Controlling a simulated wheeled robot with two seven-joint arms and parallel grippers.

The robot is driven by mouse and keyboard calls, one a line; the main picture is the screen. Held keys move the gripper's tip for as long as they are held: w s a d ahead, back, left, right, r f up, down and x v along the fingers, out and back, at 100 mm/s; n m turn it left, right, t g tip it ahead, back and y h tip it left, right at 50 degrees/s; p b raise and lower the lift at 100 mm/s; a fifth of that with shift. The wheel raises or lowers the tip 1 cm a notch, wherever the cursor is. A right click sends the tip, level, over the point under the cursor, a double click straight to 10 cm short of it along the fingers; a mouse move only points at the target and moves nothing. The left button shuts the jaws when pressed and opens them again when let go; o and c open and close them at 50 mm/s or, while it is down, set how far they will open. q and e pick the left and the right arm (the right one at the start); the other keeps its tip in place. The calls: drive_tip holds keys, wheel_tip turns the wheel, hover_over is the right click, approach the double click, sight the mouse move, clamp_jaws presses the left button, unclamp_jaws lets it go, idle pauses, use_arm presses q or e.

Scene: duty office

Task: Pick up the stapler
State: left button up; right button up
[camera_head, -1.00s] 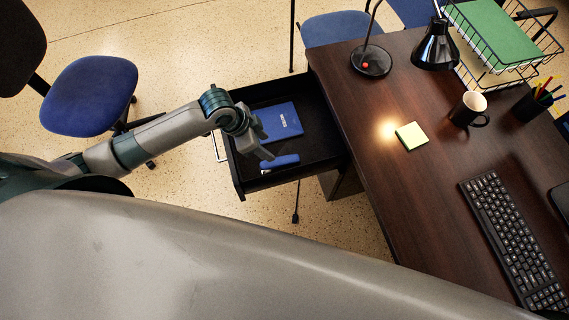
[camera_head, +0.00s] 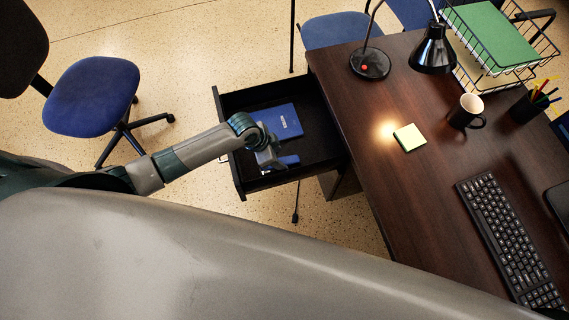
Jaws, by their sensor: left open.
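The blue stapler (camera_head: 289,160) lies in the open black drawer (camera_head: 322,150), near the drawer's front-side wall. My left gripper (camera_head: 272,163) is inside the drawer's outline, over the left part of the stapler, and hides that part. The gripper is open; whether its fingers touch the stapler or sit around it cannot be told from this angle. My right gripper is not in view.
A blue book (camera_head: 284,121) lies in the drawer beside the stapler. The dark desk (camera_head: 420,190) adjoins the drawer on the right, with a lamp (camera_head: 432,52), sticky notes (camera_head: 409,138), mug (camera_head: 466,111) and keyboard (camera_head: 508,240). A blue chair (camera_head: 90,95) stands left.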

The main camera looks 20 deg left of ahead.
sight(284, 160)
use_arm(q)
drive_tip(key=shift+w+d+f, duration=0.15)
drive_tip(key=shift+d+f, duration=0.05)
drive_tip(key=shift+f, duration=0.5)
drive_tip(key=shift+f, duration=0.1)
drive_tip(key=shift+a+p+x, duration=0.2)
drive_tip(key=shift+p+x, duration=0.45)
drive_tip(key=shift+x, duration=1.85)
drive_tip(key=shift+w, duration=0.15)
drive_tip(key=shift+c, duration=0.5)
clamp_jaws()
drive_tip(key=shift+r+b, duration=0.6)
drive_tip(key=shift+r, duration=4.4)
